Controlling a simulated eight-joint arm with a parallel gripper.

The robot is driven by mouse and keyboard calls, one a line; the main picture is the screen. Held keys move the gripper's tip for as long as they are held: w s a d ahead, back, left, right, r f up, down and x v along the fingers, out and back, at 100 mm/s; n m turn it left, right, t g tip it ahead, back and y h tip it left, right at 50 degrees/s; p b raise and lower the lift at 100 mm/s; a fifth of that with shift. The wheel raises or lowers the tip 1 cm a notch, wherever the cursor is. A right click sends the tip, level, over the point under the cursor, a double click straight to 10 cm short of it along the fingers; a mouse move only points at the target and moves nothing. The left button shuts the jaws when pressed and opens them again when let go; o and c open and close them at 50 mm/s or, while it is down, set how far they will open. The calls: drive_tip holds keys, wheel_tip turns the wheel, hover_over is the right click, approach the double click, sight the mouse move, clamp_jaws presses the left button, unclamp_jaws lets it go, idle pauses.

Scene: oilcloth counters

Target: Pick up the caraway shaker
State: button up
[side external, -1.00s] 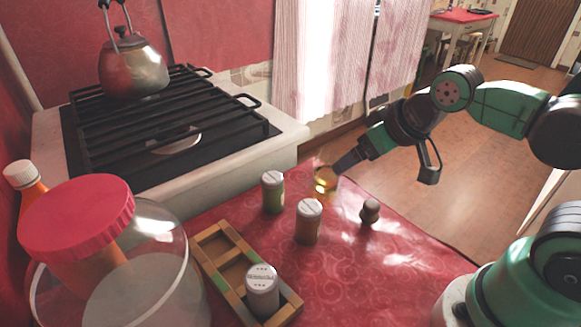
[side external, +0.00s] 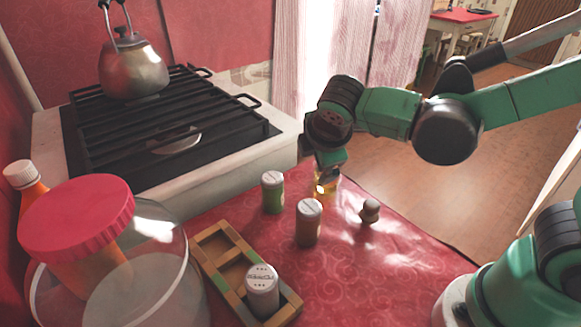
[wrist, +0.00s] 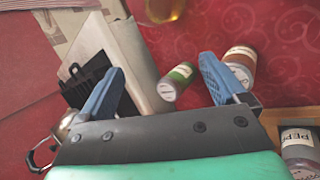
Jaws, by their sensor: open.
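Two loose shakers with pale caps stand upright on the red cloth, one green (side external: 272,194) and one brown (side external: 308,226). In the wrist view the green shaker (wrist: 176,84) lies between the finger lines and the brown shaker (wrist: 240,66) is just beyond the right finger. I cannot read which is caraway. A grey shaker (side external: 262,294) stands in the wooden rack; its label in the wrist view (wrist: 298,138) appears to read pepper. My gripper (wrist: 162,66) is open and empty, above the counter. In the side view my gripper (side external: 324,170) is behind the loose shakers, its fingers partly hidden.
An amber glass (side external: 323,187) stands close by my gripper in the side view. A small brown knobbed object (side external: 370,211) is to the right. The wooden rack (side external: 221,255), a big red-lidded jar (side external: 75,222) and the stove (side external: 230,160) border the left side.

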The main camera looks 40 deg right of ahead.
sight(272, 178)
drive_tip(key=w+a+f+n+h, duration=0.1)
drive_tip(key=a+n, duration=0.1)
drive_tip(key=n, duration=0.2)
drive_tip(key=w+a+f+n+t+h, duration=0.1)
drive_tip(key=a+n, duration=0.1)
drive_tip(key=n, duration=0.2)
drive_tip(key=w+a+f+n+t+h, duration=0.1)
drive_tip(key=a+f+n+h, duration=0.1)
drive_tip(key=a+n, duration=0.1)
drive_tip(key=shift+w+n, duration=0.15)
drive_tip(key=shift+n, duration=0.35)
drive_tip(key=shift+a+f+n+t+h, duration=0.2)
drive_tip(key=shift+a+n+t+h, duration=0.15)
drive_tip(key=shift+n, duration=0.25)
drive_tip(key=shift+x, duration=2.75)
drive_tip(key=c, duration=1.4)
drive_tip(key=shift+o, duration=0.2)
drive_tip(key=shift+r, duration=0.1)
